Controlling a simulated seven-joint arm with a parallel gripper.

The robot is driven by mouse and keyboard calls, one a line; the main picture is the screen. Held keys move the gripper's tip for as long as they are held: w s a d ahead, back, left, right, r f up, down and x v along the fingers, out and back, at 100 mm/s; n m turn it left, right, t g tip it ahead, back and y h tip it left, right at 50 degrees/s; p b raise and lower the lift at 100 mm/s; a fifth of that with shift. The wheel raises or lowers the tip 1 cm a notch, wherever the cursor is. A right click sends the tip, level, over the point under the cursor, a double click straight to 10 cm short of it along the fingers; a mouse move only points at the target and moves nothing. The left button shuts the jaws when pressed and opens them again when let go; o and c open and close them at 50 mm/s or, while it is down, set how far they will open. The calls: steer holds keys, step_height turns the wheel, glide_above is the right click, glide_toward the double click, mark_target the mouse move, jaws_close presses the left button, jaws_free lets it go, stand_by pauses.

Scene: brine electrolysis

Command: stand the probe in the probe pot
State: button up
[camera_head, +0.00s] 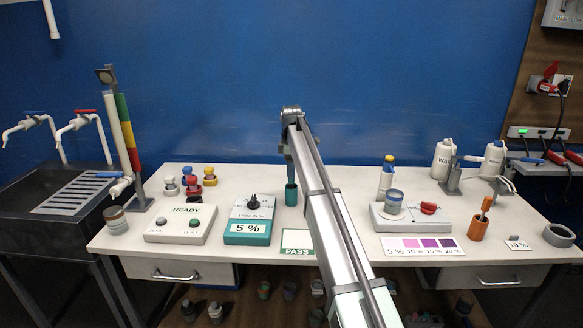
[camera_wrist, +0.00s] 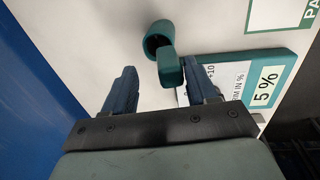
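The probe pot (camera_wrist: 153,35) is a teal cup standing on the white bench. In the head view the pot (camera_head: 291,196) is right of the teal meter and below my gripper (camera_head: 289,165). The probe (camera_wrist: 169,70) shows in the wrist view as a teal block-shaped handle. Its far end meets or overlaps the pot's mouth, so it appears to stand in the pot; its lower part is hidden. My gripper (camera_wrist: 158,82) is open above it, fingers wide apart. The handle lies between them, nearer the right finger; a clear gap shows at the left finger. Contact on the right cannot be told.
The teal meter (camera_head: 248,221) reading 5 % stands close left of the pot. A PASS card (camera_head: 298,244) lies in front. A bottle with a yellow cap (camera_head: 386,176) and a white device with a red knob (camera_head: 428,209) stand to the right. The blue wall is behind.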

steer(key=shift+o, duration=0.2)
steer(key=shift+r, duration=0.1)
step_height(320, 180, up, 14)
steer(key=s, duration=0.1)
steer(key=shift+s+f, duration=0.25)
steer(key=shift+s, duration=0.1)
stand_by(0.4)
